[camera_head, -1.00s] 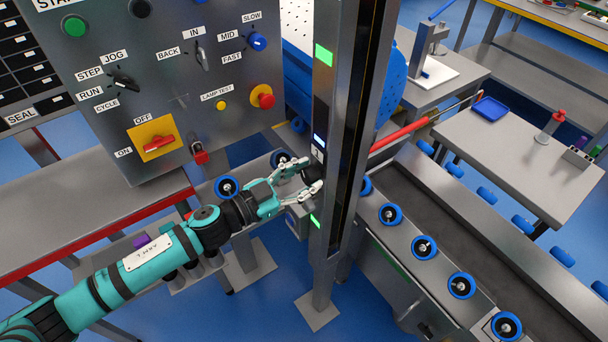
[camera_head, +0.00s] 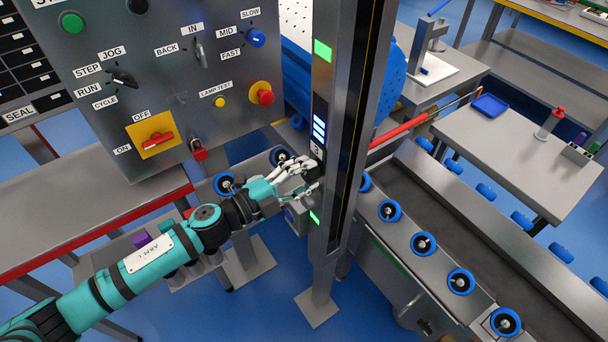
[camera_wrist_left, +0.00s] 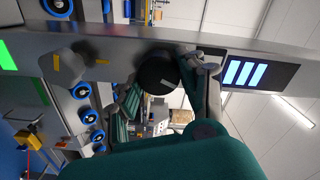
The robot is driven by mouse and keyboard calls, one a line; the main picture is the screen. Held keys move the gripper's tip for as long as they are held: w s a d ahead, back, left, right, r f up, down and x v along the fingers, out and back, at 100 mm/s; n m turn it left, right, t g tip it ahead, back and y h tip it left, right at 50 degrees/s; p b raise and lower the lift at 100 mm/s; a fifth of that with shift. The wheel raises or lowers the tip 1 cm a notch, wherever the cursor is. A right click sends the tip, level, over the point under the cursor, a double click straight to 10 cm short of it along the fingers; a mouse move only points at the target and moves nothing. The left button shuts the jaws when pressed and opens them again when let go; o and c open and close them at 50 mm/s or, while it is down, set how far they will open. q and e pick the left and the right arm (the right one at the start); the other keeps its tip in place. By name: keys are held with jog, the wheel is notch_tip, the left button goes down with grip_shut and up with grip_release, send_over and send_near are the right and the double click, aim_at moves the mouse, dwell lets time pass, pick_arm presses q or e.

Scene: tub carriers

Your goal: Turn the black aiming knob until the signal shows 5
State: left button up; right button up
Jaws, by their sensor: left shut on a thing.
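The black aiming knob (camera_wrist_left: 157,72) is on the side of the grey post (camera_wrist_left: 120,45), with a pale mark on its face. In the head view the fingers largely hide it. My left gripper (camera_head: 308,177) is shut on the knob against the post; its fingers (camera_wrist_left: 172,88) sit on either side of the knob in the left wrist view. The signal display (camera_head: 319,130) on the post beside the knob shows three lit blue-white bars. They also show in the left wrist view (camera_wrist_left: 245,73). My right gripper is not in view.
A grey control panel (camera_head: 100,55) with switches and buttons stands at the upper left. A conveyor with blue rollers (camera_head: 424,246) runs to the right of the post. A green lit patch (camera_head: 322,50) is high on the post. A red-edged bench (camera_head: 80,215) lies at the left.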

pick_arm(q)
jog(key=m, duration=0.2)
jog(key=m+b, duration=0.1)
jog(key=m, duration=0.2)
jog(key=shift+f+m, duration=0.2)
jog(key=shift+m, duration=0.1)
jog(key=shift+f+m+b, duration=0.1)
jog(key=shift+m+b, duration=0.2)
jog(key=shift+m, duration=1.6)
jog(key=o, duration=1.2)
jog(key=shift+a, duration=0.1)
jog(key=v, duration=1.2)
